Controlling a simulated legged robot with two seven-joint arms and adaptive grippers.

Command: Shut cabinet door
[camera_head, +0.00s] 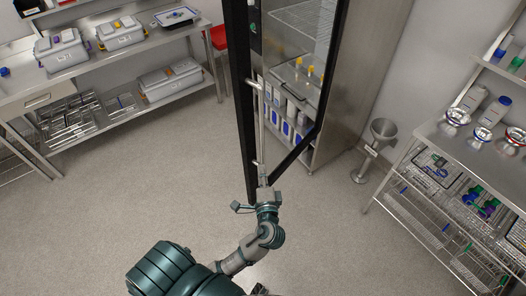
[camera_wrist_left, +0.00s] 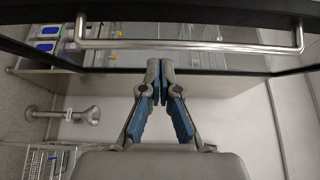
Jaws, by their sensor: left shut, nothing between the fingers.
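The steel cabinet (camera_head: 359,85) stands at the back centre with its black-framed glass door (camera_head: 243,100) swung open toward me. The door's long steel handle (camera_head: 259,130) runs along the frame; it also crosses the top of the left wrist view (camera_wrist_left: 190,45). My left gripper (camera_head: 264,186) is near the handle's lower end in the head view. In the left wrist view the left gripper's fingers (camera_wrist_left: 160,70) are shut together and empty, with the tips below the bar. I cannot tell whether they touch the door. My right gripper is not in view.
Bottles and boxes fill the cabinet shelves (camera_head: 290,100). A steel funnel stand (camera_head: 373,150) is right of the cabinet. A steel rack with baskets (camera_head: 440,220) stands at the right, a bench with grey bins (camera_head: 62,50) at the left. The floor (camera_head: 150,185) between is clear.

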